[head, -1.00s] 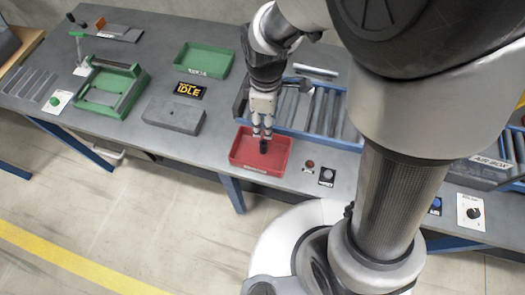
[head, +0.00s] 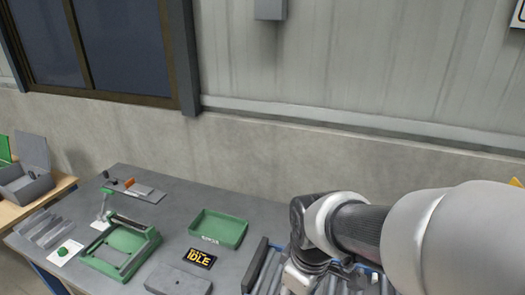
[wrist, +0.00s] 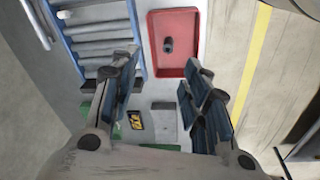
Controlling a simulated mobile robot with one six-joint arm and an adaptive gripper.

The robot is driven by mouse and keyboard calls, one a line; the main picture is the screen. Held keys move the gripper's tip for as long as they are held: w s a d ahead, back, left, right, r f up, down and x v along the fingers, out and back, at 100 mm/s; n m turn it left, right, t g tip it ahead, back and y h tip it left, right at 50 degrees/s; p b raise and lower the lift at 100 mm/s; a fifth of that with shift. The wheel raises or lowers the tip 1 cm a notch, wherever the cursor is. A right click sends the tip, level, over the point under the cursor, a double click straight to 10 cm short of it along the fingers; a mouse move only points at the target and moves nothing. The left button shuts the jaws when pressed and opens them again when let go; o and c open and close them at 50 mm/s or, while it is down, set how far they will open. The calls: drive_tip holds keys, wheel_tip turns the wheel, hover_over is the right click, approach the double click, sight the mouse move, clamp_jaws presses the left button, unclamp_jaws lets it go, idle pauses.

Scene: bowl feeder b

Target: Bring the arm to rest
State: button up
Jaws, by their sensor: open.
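My gripper (wrist: 160,95) is open and empty in the wrist view, its blue-padded fingers spread wide apart above the bench. In the head view only my arm and wrist show at the lower right; the fingertips are out of that view. A red tray (wrist: 188,60) lies beyond the fingers in the wrist view, with one small dark part (wrist: 168,45) in it. The red tray is outside the head view.
A green tray (head: 234,242), a green fixture (head: 152,240), a grey block (head: 178,282) and an IDLE display (head: 201,258) are on the grey bench (head: 170,222). Rollers in a blue frame (wrist: 72,48) lie beside the red tray. A wall (head: 330,150) stands behind the bench.

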drive_tip(key=s+d+r+m+t, duration=0.3)
drive_tip(key=s+d+r+m, duration=0.3)
drive_tip(key=s+r+m, duration=0.2)
drive_tip(key=s+m, duration=0.2)
drive_tip(key=s, duration=0.1)
drive_tip(key=shift+d+r, duration=0.25)
drive_tip(key=shift+d, duration=0.1)
drive_tip(key=shift+w+d, duration=0.1)
